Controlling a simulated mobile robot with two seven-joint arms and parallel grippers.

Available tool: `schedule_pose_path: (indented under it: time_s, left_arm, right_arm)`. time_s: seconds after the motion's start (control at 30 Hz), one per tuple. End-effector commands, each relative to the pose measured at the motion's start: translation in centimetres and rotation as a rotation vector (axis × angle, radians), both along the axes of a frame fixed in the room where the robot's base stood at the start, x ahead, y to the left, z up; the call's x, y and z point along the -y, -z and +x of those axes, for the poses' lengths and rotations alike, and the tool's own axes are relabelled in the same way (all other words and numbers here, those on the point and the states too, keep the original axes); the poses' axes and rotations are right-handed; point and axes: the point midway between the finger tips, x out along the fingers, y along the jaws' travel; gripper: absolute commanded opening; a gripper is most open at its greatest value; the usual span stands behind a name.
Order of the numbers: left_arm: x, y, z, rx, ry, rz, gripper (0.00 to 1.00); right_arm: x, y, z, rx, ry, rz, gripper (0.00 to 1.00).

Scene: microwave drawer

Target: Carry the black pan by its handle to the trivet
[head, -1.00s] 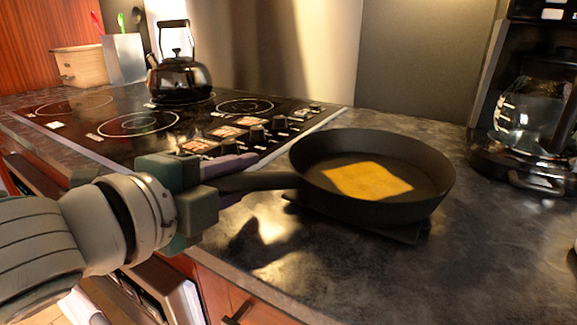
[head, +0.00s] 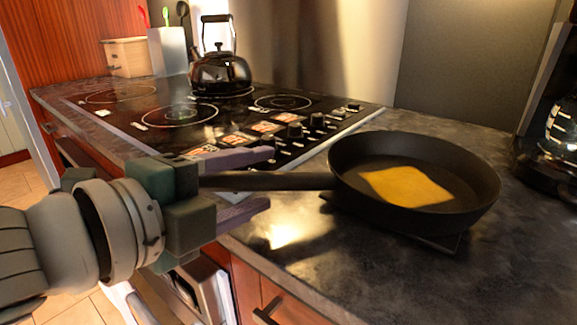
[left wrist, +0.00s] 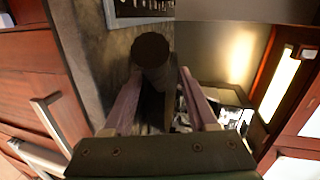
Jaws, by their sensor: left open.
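The black pan (head: 470,205) sits upright on the dark trivet (head: 448,243), whose corners show under it. A yellow square slice (head: 405,186) lies in the pan. The pan's handle (head: 300,181) points left, over the counter's front edge. My left gripper (head: 270,179) is open, with one purple finger above and one below the handle in the head view, apart from it. In the left wrist view, my left gripper's fingers (left wrist: 160,75) stand apart with a dark round shape between and beyond them. My right gripper is not in view.
A cooktop (head: 190,115) with a kettle (head: 220,73) lies behind the gripper. A coffee pot (head: 562,130) stands at the right edge. A utensil holder (head: 168,52) and wooden box (head: 127,57) are at the back left. The counter in front of the pan is clear.

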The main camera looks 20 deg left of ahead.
Motion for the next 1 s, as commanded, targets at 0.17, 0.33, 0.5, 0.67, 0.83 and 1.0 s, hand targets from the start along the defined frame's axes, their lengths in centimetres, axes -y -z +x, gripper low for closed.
schedule_pose_path:
  time_s: [0.17,0.33,0.5,0.67,0.83,1.0]
  left_arm:
    - [-1.0,-0.8,-3.4,-0.004,0.001,0.0,0.59]
    - [-1.7,-1.3,-5.4,-0.001,0.0,-0.001,0.59]
    - [-2.0,-1.6,-6.3,0.0,0.0,-0.001,0.59]
    - [-2.0,-1.7,-6.5,0.001,0.001,-0.001,0.59]
    - [-2.0,-1.7,-6.5,0.002,0.001,-0.001,0.59]
    - [-2.0,-1.7,-6.4,0.002,0.001,-0.001,0.59]
  right_arm:
    - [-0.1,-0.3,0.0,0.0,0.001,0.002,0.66]
    - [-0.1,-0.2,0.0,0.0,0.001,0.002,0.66]
    - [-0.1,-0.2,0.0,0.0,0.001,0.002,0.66]
    - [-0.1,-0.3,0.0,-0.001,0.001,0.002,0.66]
    - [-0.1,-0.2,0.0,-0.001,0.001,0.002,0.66]
    - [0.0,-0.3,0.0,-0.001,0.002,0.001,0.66]
